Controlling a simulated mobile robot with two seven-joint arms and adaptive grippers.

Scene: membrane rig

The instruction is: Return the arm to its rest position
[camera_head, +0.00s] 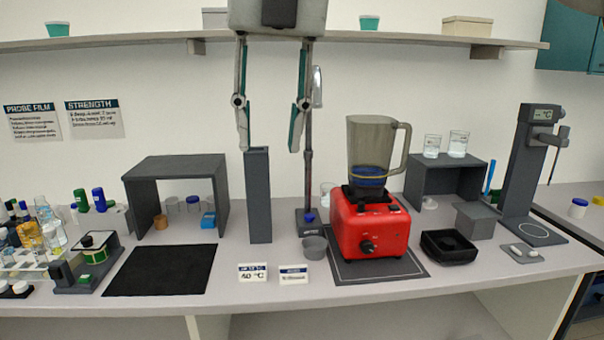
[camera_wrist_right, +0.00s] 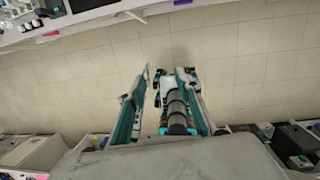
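My right gripper (camera_head: 269,148) hangs from the top middle of the head view, fingers pointing down and spread wide apart. Nothing is between the fingertips. It appears above and in front of the tall dark grey box (camera_head: 258,200) on the bench; I cannot tell the exact gap. In the right wrist view, the gripper's fingers (camera_wrist_right: 160,85) are also apart, with the tiled floor and what looks like part of my own body behind them. My left gripper is in neither view.
The bench (camera_head: 300,325) holds a red blender (camera_head: 370,232), a black mat (camera_head: 160,270), a grey shelf stand (camera_head: 175,165), a black tray (camera_head: 448,247) and a tall instrument (camera_head: 525,165). A thin metal stand (camera_head: 308,180) rises behind the gripper. A wall shelf (camera_head: 390,43) runs above.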

